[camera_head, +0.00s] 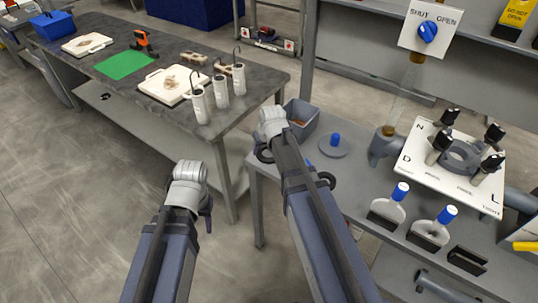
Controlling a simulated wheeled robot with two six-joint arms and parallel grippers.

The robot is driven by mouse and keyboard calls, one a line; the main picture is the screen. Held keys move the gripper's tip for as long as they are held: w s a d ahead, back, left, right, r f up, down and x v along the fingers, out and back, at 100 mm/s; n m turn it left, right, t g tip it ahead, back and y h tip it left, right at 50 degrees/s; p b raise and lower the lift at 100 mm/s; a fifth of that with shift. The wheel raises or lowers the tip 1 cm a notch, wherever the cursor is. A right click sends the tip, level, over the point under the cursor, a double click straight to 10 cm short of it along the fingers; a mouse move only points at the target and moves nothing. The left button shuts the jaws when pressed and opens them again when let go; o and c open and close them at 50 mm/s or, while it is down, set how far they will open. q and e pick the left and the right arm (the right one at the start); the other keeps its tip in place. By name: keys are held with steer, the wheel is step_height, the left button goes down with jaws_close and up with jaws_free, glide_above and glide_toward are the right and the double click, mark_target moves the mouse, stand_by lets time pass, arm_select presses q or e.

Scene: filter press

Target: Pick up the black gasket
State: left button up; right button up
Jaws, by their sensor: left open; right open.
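Dark curved edges, likely the black gasket (328,180), show on both sides of my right forearm at the near left of the right-hand bench. My forearm hides the middle, so I cannot see its whole shape. My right gripper (271,120) is open, beyond these edges and beside a grey bin. My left gripper (189,178) is open over the floor, left of the bench and apart from it. The fingertips of both grippers are hard to make out.
The right-hand bench holds a grey bin (302,116), a grey disc with a blue knob (334,147), a white clamp plate (463,190) and blue-topped handles (390,205). A dark table (245,121) with white cylinders stands at left. Open floor lies at lower left.

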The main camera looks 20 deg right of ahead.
mark_target(260, 155)
steer(key=b+x, duration=0.4)
steer(key=x, duration=0.1)
steer(key=shift+a, duration=0.2)
steer(key=shift+r, duration=0.1)
jaws_close()
stand_by(0.3)
